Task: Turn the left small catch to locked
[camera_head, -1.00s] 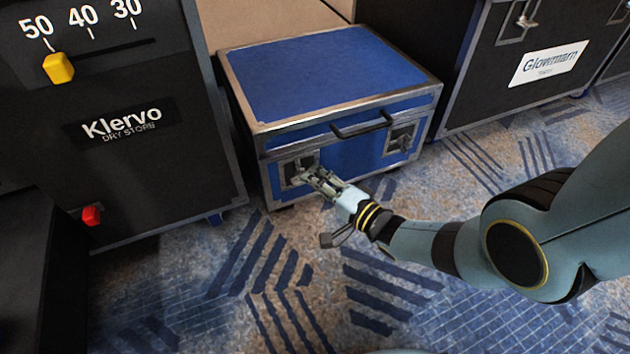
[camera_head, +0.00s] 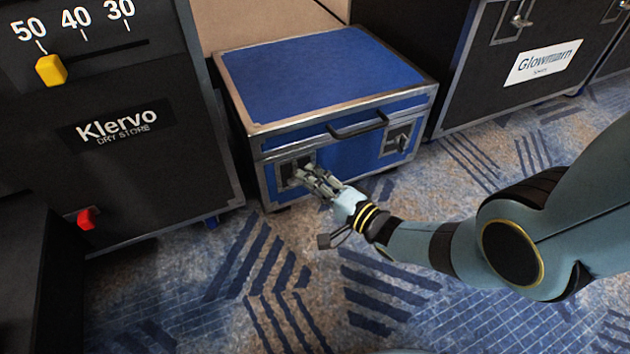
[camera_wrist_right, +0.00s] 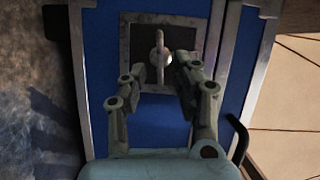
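The blue case (camera_head: 325,75) with metal edges stands on the carpet. Its left small catch (camera_head: 286,170) is on a dark plate at the front left, partly hidden by my right gripper (camera_head: 306,174). In the wrist view the catch (camera_wrist_right: 160,50) is a pale metal lever, upright in that picture, on a dark square plate. My right gripper (camera_wrist_right: 159,68) is open, a finger on each side of the lever, with gaps showing. Whether the fingertips reach its depth is unclear. The right small catch (camera_head: 398,143) is uncovered. My left gripper is out of view.
A dark carrying handle (camera_head: 357,126) juts from the case front between the catches; it also shows in the wrist view (camera_wrist_right: 238,138). A black Klervo cabinet (camera_head: 150,185) stands close on the left. A black Glowmarn case (camera_head: 480,95) stands behind right. Carpet in front is clear.

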